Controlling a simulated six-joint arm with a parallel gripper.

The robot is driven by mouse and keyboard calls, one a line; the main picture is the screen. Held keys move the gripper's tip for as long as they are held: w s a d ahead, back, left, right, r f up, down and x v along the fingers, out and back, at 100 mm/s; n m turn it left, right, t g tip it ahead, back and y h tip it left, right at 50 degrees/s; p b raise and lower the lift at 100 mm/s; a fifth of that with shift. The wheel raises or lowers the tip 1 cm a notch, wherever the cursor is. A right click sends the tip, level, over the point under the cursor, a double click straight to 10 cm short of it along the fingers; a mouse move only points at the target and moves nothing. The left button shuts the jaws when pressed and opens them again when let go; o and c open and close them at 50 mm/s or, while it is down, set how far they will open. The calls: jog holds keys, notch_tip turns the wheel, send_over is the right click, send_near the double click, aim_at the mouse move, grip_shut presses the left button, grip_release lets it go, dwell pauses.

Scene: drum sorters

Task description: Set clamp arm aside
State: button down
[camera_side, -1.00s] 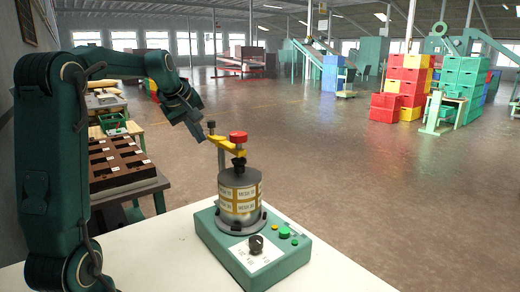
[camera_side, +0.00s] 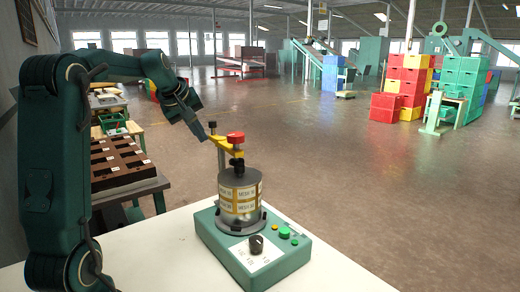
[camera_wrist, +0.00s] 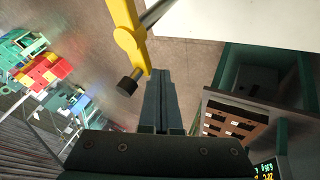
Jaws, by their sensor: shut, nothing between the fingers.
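The yellow clamp arm (camera_side: 227,147) sits above the sieve drum (camera_side: 240,196), with a red knob (camera_side: 236,137) near one end and a small dark knob (camera_side: 212,125) at its outer end. My gripper (camera_side: 204,138) is shut and empty, its tips close beside the outer end. In the wrist view the clamp arm (camera_wrist: 129,38) lies just left of my shut fingers (camera_wrist: 160,75), and its dark knob (camera_wrist: 128,84) is beside them. I cannot tell whether they touch. The drum stands on the green sorter base (camera_side: 285,262).
The sorter has a dark dial (camera_side: 257,244) and green buttons (camera_side: 285,232) on its front. A brown compartment tray (camera_side: 117,162) lies on a side table at left. The white worktop (camera_side: 150,252) is clear left of the sorter. Colored crates (camera_side: 400,90) stand far off.

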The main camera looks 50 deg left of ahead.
aim_at(214, 129)
jog(key=w+m+h, duration=0.2)
jog(key=m, duration=0.1)
jog(key=w+a+m+t+h, duration=0.1)
jog(key=w+m, duration=0.1)
jog(key=shift+w+d, duration=0.15)
jog(key=shift+w, duration=0.1)
jog(key=shift+w+d+m+h, duration=0.25)
jog(key=shift+w+d+m, duration=0.15)
jog(key=shift+w, duration=0.3)
jog(key=shift+w+d+m+h, duration=0.25)
jog(key=shift+w+d+m, duration=0.1)
jog(key=shift+w, duration=0.35)
jog(key=shift+w+d, duration=0.2)
jog(key=shift+d, duration=0.05)
dwell(3.3)
dwell(1.1)
jog(key=shift+v, duration=2.6)
